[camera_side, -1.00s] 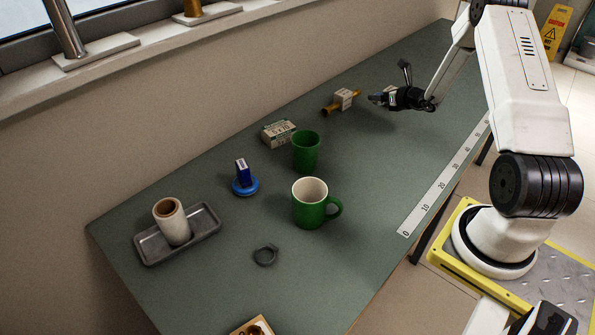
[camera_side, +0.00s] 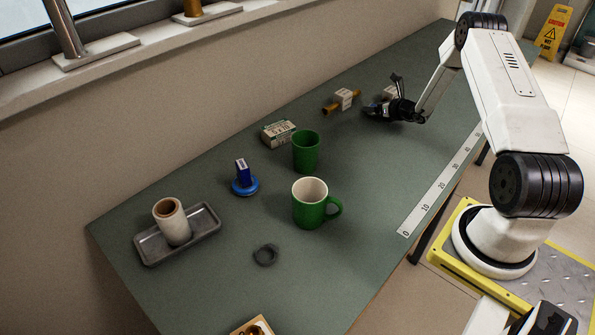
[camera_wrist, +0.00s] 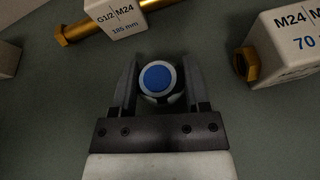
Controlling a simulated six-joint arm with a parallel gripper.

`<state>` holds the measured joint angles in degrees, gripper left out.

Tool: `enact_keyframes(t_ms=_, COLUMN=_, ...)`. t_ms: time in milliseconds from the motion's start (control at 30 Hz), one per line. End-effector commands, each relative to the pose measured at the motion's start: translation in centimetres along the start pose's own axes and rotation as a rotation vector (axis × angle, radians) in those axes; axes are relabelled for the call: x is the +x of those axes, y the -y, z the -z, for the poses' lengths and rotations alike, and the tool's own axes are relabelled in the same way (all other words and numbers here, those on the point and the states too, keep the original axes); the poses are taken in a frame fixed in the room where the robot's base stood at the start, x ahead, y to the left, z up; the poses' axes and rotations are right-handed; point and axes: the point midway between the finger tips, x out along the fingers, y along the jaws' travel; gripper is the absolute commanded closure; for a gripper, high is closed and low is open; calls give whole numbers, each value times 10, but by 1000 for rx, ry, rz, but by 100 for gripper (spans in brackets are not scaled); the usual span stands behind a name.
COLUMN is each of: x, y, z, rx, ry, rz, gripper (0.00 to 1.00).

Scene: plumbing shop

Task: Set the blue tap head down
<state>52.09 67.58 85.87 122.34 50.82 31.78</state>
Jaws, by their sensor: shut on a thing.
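The blue tap head (camera_wrist: 158,78) shows in the wrist view as a round blue cap with a pale ring and a darker body below. It sits between the two fingers of my gripper (camera_wrist: 160,85), which is shut on it. In the side view my gripper (camera_side: 375,112) is low over the far part of the green table (camera_side: 350,180). The tap head is hidden behind the fingers there. I cannot tell whether its underside touches the table.
Brass pieces with white labels lie close by, one left of my gripper (camera_side: 343,99) and one behind it (camera_side: 390,91). A small box (camera_side: 278,133), a green cup (camera_side: 306,153), a green mug (camera_side: 309,212) and a blue-based item (camera_side: 244,185) stand nearer. A grey tray (camera_side: 205,226) holds a roll.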

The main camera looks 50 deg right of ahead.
Motion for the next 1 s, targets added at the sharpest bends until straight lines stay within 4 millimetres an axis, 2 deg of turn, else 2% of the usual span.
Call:
enact_keyframes(t_ms=467, x=2, y=1, z=6, rx=0, ry=1, rz=1, gripper=100)
enact_keyframes(t_ms=500, x=3, y=1, z=6, rx=0, ry=1, rz=1, gripper=37)
enact_keyframes(t_ms=567, x=2, y=1, z=6, rx=0, ry=1, rz=1, gripper=18)
enact_keyframes(t_ms=600, x=2, y=1, z=6, rx=0, ry=1, rz=1, gripper=6)
enact_keyframes(t_ms=1000, x=2, y=1, z=5, rx=0, ry=1, rz=1, gripper=5)
